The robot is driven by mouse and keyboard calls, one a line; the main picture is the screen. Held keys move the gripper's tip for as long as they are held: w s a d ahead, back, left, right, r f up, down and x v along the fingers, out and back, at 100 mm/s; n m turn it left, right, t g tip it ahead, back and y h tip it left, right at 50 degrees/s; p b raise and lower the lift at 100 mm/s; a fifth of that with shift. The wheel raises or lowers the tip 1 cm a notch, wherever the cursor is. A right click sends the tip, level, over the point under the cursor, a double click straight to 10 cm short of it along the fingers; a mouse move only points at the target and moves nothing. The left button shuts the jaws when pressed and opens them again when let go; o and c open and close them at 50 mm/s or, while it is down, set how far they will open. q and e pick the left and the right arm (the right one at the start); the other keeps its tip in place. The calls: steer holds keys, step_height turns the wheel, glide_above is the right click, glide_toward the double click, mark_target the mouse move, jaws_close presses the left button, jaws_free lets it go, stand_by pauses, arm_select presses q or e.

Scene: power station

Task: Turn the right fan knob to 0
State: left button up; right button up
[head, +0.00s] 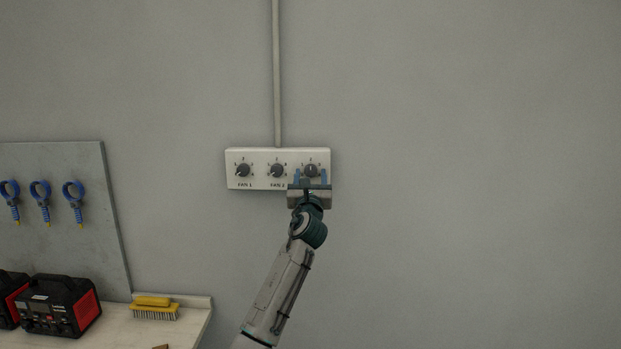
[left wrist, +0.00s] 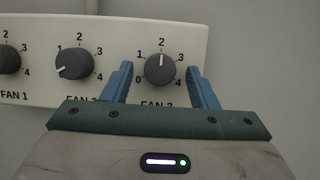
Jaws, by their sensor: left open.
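The fan control panel (head: 234,182) is a white box on the wall with three dark round knobs in a row. The right fan knob (head: 311,170) shows large in the left wrist view (left wrist: 160,69), its white pointer line aimed up at 2. My left gripper (head: 311,178) is open, with one blue finger on each side of this knob. It is clear of the knob at both sides as far as I can see. The gripper body hides part of the label under the knob. My right gripper is not in view.
The middle knob (left wrist: 74,64) has its pointer towards the lower left, and the left knob (head: 243,170) is beside it. A conduit (head: 277,75) runs up from the panel. A workbench (head: 190,324) with a yellow brush (head: 154,308) stands lower left. The wall at right is bare.

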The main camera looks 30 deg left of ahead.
arm_select(q)
steer(key=c, duration=1)
steer(key=shift+o, duration=0.2)
steer(key=shift+f+n, duration=0.1)
steer(key=shift+n, duration=0.2)
